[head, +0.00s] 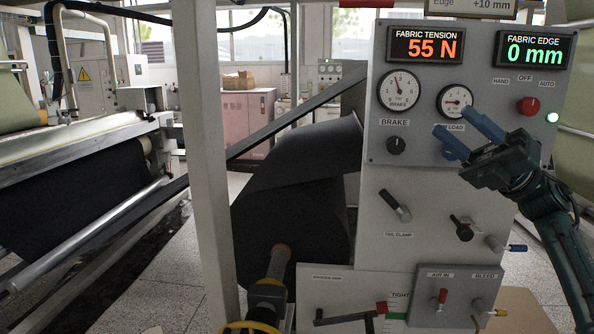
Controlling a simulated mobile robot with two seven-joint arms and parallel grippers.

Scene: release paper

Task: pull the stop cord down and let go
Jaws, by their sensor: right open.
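No stop cord shows clearly. A red piece (366,3) is cut off by the top edge, above the left part of the control panel; I cannot tell whether it belongs to the cord. My right gripper (453,120) has blue fingers spread apart with nothing between them. It is in front of the control panel (440,78), just below the right-hand dial, well below and to the right of the red piece. Its arm comes in from the lower right. My left gripper is not in view.
The panel carries a 55 N display (427,46), a 0 mm display (536,51), a brake dial (397,90) and a red knob (528,105). Levers stick out below. A pale post (205,150) and a dark fabric roll (295,215) stand to the left.

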